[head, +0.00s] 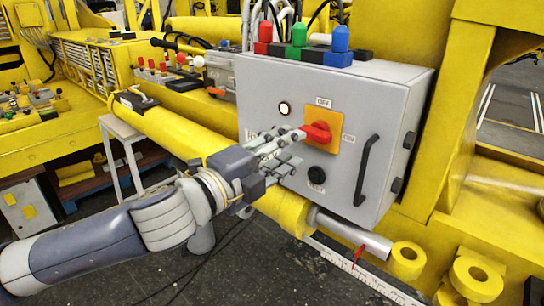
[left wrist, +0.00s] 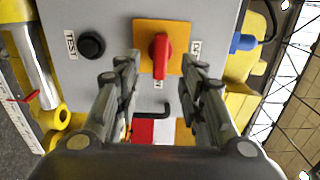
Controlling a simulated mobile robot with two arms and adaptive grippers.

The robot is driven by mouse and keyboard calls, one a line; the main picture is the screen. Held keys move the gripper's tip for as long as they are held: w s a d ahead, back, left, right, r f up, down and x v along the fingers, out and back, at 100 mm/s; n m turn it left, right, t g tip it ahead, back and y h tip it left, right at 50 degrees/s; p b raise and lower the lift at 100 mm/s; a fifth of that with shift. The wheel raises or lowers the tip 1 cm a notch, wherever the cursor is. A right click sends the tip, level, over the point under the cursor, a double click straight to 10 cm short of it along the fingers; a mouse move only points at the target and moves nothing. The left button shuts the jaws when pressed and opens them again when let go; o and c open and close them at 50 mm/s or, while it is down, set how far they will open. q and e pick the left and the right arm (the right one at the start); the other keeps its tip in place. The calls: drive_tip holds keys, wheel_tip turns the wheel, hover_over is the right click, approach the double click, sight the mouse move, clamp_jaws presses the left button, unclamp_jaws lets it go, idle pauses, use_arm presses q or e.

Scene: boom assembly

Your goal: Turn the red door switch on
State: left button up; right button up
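The red door switch (head: 317,132) sits on an orange plate (head: 326,152) on the front of a grey control box (head: 250,95). An OFF label is above the plate and an ON label to its right. In the left wrist view the red handle (left wrist: 160,56) lies in line with the ON label (left wrist: 158,85), at a right angle to the OFF label (left wrist: 195,48). My left gripper (head: 287,148) is just left of the switch in the head view. Its fingers (left wrist: 160,66) are open, one on each side of the handle, with gaps visible. My right gripper is out of view.
A black handle (head: 366,170) and a black TEST button (head: 317,174) are on the box. Red, green and blue connectors (head: 298,35) with cables stand on top. A thick yellow cylinder (head: 180,132) runs below and left.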

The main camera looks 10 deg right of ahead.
use_arm(q)
drive_tip(key=v, duration=0.3)
drive_tip(key=shift+s+a, duration=0.25)
